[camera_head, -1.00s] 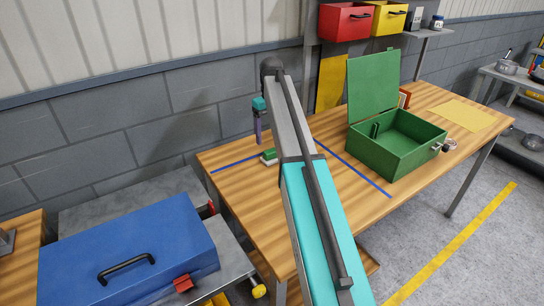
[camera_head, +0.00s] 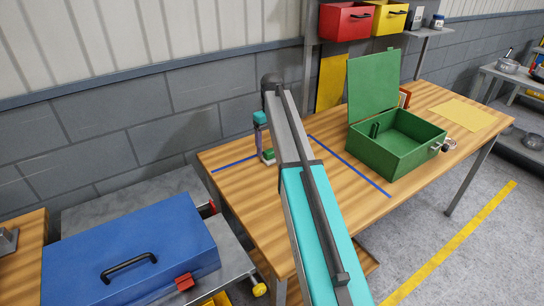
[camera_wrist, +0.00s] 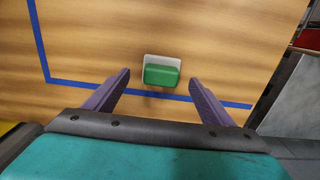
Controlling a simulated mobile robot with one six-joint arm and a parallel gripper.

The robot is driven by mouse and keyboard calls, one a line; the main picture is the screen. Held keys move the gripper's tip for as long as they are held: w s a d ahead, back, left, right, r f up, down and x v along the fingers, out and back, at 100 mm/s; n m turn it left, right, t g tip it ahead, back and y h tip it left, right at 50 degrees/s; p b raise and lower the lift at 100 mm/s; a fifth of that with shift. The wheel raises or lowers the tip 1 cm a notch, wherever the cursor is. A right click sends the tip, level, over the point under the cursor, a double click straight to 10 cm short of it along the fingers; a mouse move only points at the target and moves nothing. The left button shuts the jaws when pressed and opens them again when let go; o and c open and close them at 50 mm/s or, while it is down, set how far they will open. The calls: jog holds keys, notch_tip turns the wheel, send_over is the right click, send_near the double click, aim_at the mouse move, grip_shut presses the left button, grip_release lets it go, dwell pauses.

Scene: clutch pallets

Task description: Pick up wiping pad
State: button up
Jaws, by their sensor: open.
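The wiping pad (camera_wrist: 161,73) has a green block on a white base and lies on the wooden table inside a blue line marking. I cannot tell whether the fingertips touch the table.
An open green box (camera_head: 390,159) stands on the table to the right, with a yellow sheet (camera_head: 465,114) beyond it. A blue toolbox (camera_head: 125,255) is on a cart at the lower left. Blue lines (camera_head: 350,168) mark the table around the pad.

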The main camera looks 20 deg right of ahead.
aim_at(271, 150)
jog(key=shift+a+f+p, duration=0.1)
jog(key=shift+f+p, duration=0.55)
jog(key=shift+f, duration=1.55)
jog(key=c, duration=1.2)
jog(key=shift+r, duration=0.15)
jog(key=shift+w+r+b, duration=0.1)
jog(key=shift+r+b, duration=0.55)
jog(key=shift+r, duration=0.75)
jog(key=shift+s+r, duration=0.2)
jog(key=shift+s, duration=0.15)
jog(key=s+d+b, duration=0.1)
jog(key=s, duration=0.4)
jog(key=s+d+r+b, duration=0.1)
jog(key=s, duration=0.4)
jog(key=s+d+b, duration=0.1)
jog(key=s, duration=0.4)
jog(key=shift+d+r, duration=0.25)
